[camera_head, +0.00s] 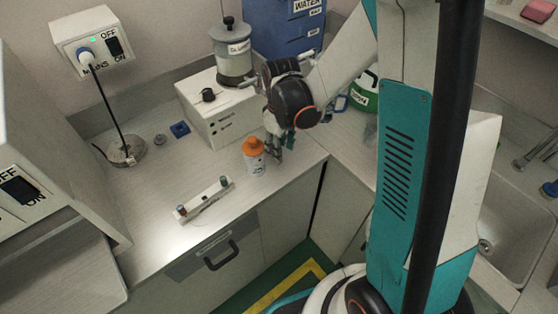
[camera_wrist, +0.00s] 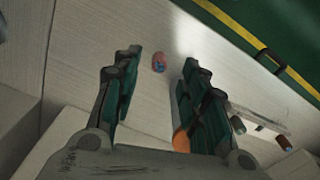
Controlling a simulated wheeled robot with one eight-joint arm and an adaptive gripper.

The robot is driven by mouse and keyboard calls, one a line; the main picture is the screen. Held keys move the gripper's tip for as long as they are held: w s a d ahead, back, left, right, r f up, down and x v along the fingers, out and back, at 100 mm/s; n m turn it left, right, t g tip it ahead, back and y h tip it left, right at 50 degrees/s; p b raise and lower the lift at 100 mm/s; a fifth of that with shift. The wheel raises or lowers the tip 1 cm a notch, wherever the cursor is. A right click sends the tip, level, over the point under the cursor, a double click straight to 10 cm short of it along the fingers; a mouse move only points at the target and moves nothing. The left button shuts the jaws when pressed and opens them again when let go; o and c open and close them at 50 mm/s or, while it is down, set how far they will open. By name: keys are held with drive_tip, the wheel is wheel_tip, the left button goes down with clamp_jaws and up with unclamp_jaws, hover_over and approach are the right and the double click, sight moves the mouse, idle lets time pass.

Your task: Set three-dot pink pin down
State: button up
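A small pinkish-red pin with a blue patch (camera_wrist: 158,62) is on the pale counter in the wrist view, seen nearly end-on in the gap beyond my fingertips. Its dots are too small to count. My gripper (camera_wrist: 160,72) is open, with its fingers on either side of that gap and nothing between them touching. In the head view my gripper (camera_head: 275,146) hangs low over the counter beside the orange-capped bottle (camera_head: 254,157). I cannot make out the pin there. A white rack (camera_head: 203,199) lies left of the bottle with a reddish pin (camera_head: 182,210) and a greenish pin (camera_head: 223,181) at its ends.
The bottle's orange cap (camera_wrist: 181,140) shows close by my right finger in the wrist view. A white box (camera_head: 215,112) with a grey-lidded jar (camera_head: 232,55) stands behind. The counter's front edge is near, and a sink (camera_head: 518,225) is at right.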

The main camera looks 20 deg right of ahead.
wheel_tip(320, 180, down, 5)
drive_tip(key=b, duration=0.2)
drive_tip(key=shift+w+a+f+b, duration=0.1)
drive_tip(key=shift+b, duration=0.25)
clamp_jaws()
